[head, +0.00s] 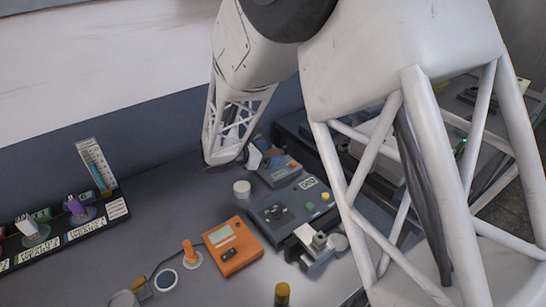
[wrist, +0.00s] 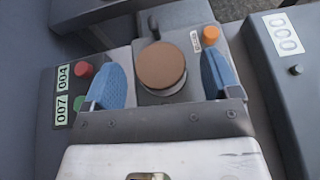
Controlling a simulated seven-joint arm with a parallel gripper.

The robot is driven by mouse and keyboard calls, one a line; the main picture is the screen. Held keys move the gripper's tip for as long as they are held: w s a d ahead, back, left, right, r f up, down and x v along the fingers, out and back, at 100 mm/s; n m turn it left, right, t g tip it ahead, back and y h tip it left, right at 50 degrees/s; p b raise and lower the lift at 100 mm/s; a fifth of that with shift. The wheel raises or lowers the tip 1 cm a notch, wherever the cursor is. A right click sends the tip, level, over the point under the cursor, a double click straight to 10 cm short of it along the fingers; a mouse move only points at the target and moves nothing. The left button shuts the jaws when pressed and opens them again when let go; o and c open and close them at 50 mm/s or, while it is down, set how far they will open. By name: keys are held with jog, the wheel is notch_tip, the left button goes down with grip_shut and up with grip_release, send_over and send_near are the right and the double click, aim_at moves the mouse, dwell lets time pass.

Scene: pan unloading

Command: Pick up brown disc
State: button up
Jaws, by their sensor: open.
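The brown disc (wrist: 161,66) lies flat on top of a grey device (wrist: 185,40) in the wrist view. My gripper (wrist: 161,78) is open, with one blue finger to the left of the disc and one to the right. There are gaps between the fingers and the disc, and nothing is held. In the head view my arm reaches down over the back of the bench, and I cannot make out the disc there.
The grey device has an orange button (wrist: 210,33). A red button (wrist: 83,69) and a green button sit by the left finger. A box labelled 000 (wrist: 285,70) stands at the right. In the head view, an orange meter (head: 233,247) and a white cylinder (head: 241,188) stand nearby.

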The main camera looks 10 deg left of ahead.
jog(key=c, duration=1.2)
jog(key=shift+o, duration=0.2)
jog(key=shift+r, duration=0.15)
notch_tip(320, 180, up, 10)
dwell(0.4)
